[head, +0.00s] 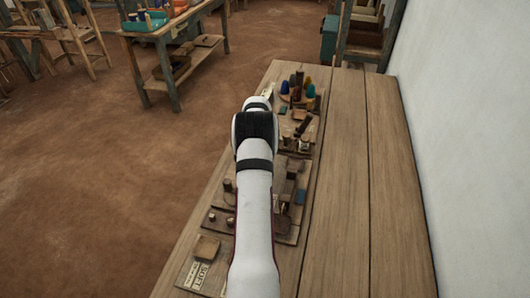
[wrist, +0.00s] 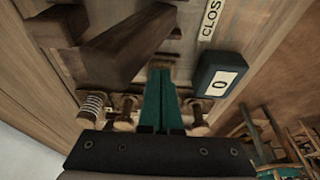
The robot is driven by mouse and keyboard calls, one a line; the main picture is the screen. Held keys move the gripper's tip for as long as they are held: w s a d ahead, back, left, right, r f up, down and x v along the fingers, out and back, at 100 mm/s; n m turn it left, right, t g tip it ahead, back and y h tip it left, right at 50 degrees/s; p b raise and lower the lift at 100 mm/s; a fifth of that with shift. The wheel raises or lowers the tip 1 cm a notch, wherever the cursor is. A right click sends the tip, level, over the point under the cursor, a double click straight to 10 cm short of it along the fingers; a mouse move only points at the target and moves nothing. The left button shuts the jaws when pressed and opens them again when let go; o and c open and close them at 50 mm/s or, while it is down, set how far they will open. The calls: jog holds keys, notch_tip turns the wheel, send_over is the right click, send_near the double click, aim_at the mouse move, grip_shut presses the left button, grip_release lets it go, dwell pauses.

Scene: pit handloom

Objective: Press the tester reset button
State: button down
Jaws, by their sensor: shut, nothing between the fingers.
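My gripper (wrist: 162,75) shows in the wrist view as two teal fingers pressed together, with nothing between them. Its tips are at a small brownish piece at the board; I cannot tell whether they touch. A dark teal box (wrist: 222,77) with a white "0" label is just right of the fingers. Round wooden pegs stand near the fingers, one on the right (wrist: 198,118) and one on the left (wrist: 125,112), with a spring-wrapped peg (wrist: 91,108) further left. I cannot tell which part is the tester reset button. In the head view my arm hides the gripper.
A long wooden bench (head: 345,190) bears boards with pegs and blocks; its right side is clear. Coloured cones (head: 298,85) stand at the far end. In the wrist view, a large wooden bar (wrist: 125,45) is left of the fingers and a "CLOS" label (wrist: 209,20) is above the box.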

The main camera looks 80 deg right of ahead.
jog(key=d+v, duration=0.1)
jog(key=v, duration=1.2)
jog(key=shift+r, duration=0.25)
jog(key=shift+w+d, duration=0.1)
jog(key=shift+d, duration=0.05)
